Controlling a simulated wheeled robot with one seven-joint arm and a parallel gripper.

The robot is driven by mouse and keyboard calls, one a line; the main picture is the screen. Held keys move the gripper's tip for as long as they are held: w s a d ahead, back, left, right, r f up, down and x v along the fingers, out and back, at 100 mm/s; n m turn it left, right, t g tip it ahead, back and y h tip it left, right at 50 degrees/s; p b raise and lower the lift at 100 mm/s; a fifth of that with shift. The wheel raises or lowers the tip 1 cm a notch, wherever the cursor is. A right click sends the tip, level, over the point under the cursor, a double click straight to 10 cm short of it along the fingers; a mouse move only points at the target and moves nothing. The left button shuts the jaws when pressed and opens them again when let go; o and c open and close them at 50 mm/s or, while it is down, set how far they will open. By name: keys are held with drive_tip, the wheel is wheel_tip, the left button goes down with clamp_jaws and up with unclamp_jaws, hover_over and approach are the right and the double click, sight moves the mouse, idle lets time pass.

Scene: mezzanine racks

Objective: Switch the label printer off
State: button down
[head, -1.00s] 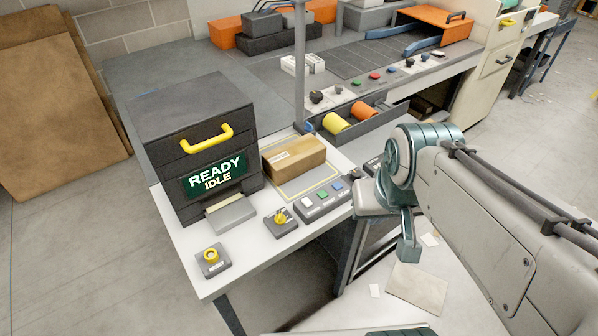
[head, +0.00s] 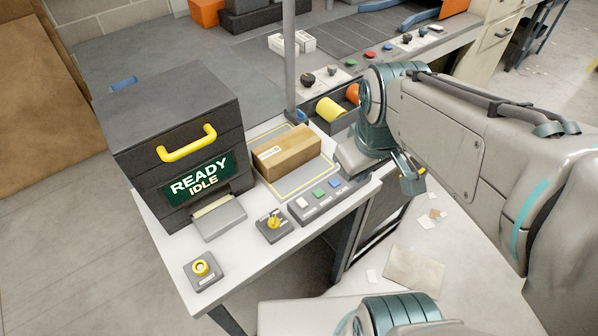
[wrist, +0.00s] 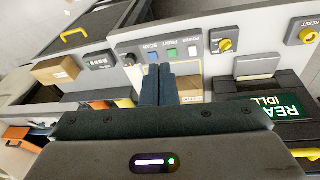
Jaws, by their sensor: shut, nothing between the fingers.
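The label printer (head: 175,130) is a black box with a yellow handle and a green screen reading READY IDLE. It stands at the left of the white bench. In front of its right side is a grey button panel (head: 322,206) with a white button (head: 302,202), a green one (head: 319,193) and a blue one (head: 334,184). In the wrist view the white button (wrist: 193,51) is by the word POWER, the green by PRINT, the blue by SCAN. My gripper (head: 412,182) is right of the panel, apart from it. Its fingers (wrist: 158,80) are shut and empty.
A yellow knob on a grey base (head: 274,224) sits left of the panel, and a yellow RESET button box (head: 202,271) near the bench's front corner. A carton (head: 287,150) lies behind the panel. A grey post (head: 289,60) rises behind it. Floor in front is open, with scraps.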

drive_tip(key=w+a+f+n+g, duration=0.1)
drive_tip(key=w+a+f+n, duration=0.1)
drive_tip(key=w+a+n, duration=0.45)
drive_tip(key=n+g+b, duration=0.1)
drive_tip(key=n+g, duration=0.1)
drive_tip(key=n, duration=1.1)
hover_over(301, 197)
wheel_tip(301, 197, down, 4)
drive_tip(key=shift+a+r, duration=0.1)
drive_tip(key=shift+s, duration=0.1)
wheel_tip(301, 197, down, 14)
drive_tip(key=shift+f, duration=0.1)
drive_tip(key=shift+p, duration=0.35)
